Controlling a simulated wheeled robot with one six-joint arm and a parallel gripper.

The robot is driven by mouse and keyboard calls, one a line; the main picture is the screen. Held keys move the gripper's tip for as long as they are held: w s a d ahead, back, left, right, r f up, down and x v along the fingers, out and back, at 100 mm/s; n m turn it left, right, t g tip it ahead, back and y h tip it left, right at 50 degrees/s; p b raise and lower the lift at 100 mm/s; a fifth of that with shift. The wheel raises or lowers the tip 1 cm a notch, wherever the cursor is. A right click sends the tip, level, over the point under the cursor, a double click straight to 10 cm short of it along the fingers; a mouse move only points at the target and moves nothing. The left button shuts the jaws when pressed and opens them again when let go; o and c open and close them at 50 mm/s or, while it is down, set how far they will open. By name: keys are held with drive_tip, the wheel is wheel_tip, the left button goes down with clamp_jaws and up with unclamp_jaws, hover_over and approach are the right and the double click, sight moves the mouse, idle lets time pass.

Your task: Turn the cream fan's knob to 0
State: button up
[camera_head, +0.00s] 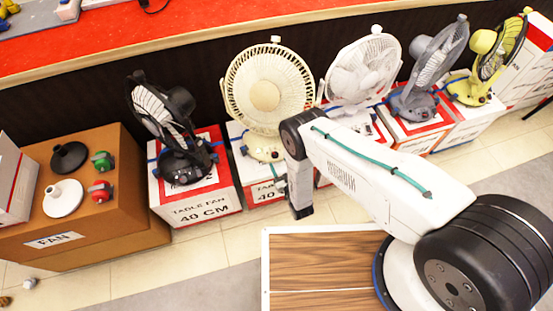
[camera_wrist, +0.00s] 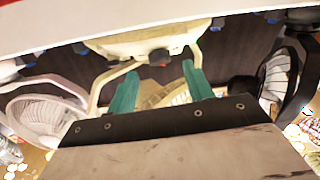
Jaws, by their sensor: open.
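The cream fan (camera_head: 267,88) stands on a white and red box against the dark counter front, between a black fan and a white fan. Its base (camera_head: 264,150) is partly visible left of my arm. In the wrist view, which looks upside down, the cream base (camera_wrist: 145,42) is at the top, with a small dark part (camera_wrist: 159,57) on its edge that may be the knob; its setting is unreadable. My gripper (camera_wrist: 160,84) is open and empty, its two green fingers apart and pointing toward the fan. In the head view the gripper is mostly hidden by my arm.
A black fan (camera_head: 170,125) stands left; a white fan (camera_head: 362,70), a grey fan (camera_head: 428,70) and a yellow fan (camera_head: 488,65) stand right, all on boxes. A brown box (camera_head: 110,215) holds loose fan parts. A wood-topped surface (camera_head: 315,265) lies in front.

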sight(276, 156)
drive_tip(key=shift+x, duration=1.95)
drive_tip(key=c, duration=1)
drive_tip(key=shift+d+n+y, duration=0.15)
drive_tip(key=shift+n+y, duration=0.15)
drive_tip(key=shift+n, duration=0.1)
drive_tip(key=n+g+y, duration=0.1)
drive_tip(key=n, duration=0.1)
drive_tip(key=n+g+y, duration=0.1)
drive_tip(key=shift+w+d+n, duration=0.15)
drive_tip(key=shift+d+n, duration=0.05)
drive_tip(key=shift+n, duration=0.2)
drive_tip(key=n+g+y, duration=0.1)
drive_tip(key=n+g, duration=0.1)
drive_tip(key=n, duration=0.1)
drive_tip(key=n+g+y, duration=0.2)
drive_tip(key=n+g, duration=0.1)
drive_tip(key=n, duration=0.1)
drive_tip(key=shift+w+d+r, duration=0.15)
